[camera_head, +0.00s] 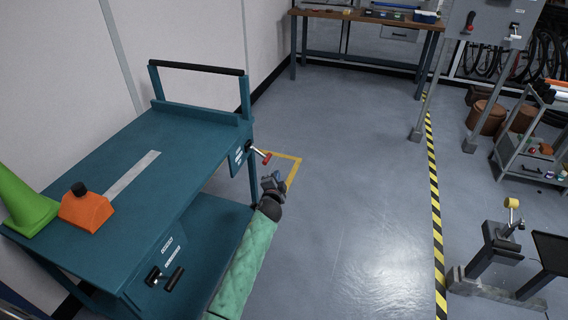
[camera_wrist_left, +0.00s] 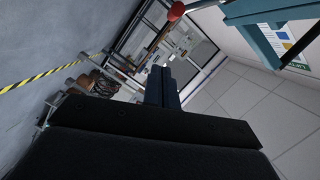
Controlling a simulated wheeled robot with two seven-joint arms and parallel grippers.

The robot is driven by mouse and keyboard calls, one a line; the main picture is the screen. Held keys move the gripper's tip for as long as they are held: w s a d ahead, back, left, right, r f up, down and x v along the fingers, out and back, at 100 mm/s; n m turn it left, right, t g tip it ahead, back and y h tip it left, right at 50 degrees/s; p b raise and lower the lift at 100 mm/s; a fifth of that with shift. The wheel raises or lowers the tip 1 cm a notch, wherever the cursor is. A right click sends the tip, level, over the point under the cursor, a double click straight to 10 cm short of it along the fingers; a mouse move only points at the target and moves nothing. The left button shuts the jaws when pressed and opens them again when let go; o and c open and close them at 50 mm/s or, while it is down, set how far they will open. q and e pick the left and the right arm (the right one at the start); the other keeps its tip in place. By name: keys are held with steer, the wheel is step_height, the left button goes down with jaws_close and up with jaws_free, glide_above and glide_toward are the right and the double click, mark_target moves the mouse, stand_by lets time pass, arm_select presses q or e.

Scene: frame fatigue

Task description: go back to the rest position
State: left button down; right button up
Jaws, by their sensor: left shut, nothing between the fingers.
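My left gripper (camera_head: 272,182) is at the end of the green-sleeved arm, just right of the teal cart (camera_head: 118,135) and below its red-tipped lever (camera_head: 262,155). It is shut and holds nothing. In the left wrist view the closed fingers (camera_wrist_left: 161,88) point out into the room, and the red knob (camera_wrist_left: 175,11) shows at the top, apart from them. Part of the teal cart frame (camera_wrist_left: 262,12) is at the upper right there. My right gripper is in neither view.
An orange block (camera_head: 86,212) and a green cone (camera_head: 24,203) stand on the cart's left end. A workbench (camera_head: 365,20) is at the back. A grey shelf trolley (camera_head: 528,140) and a stand with a yellow-headed mallet (camera_head: 512,203) are on the right. The middle floor is clear.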

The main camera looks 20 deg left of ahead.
arm_select(q)
steer(key=shift+s, duration=0.15)
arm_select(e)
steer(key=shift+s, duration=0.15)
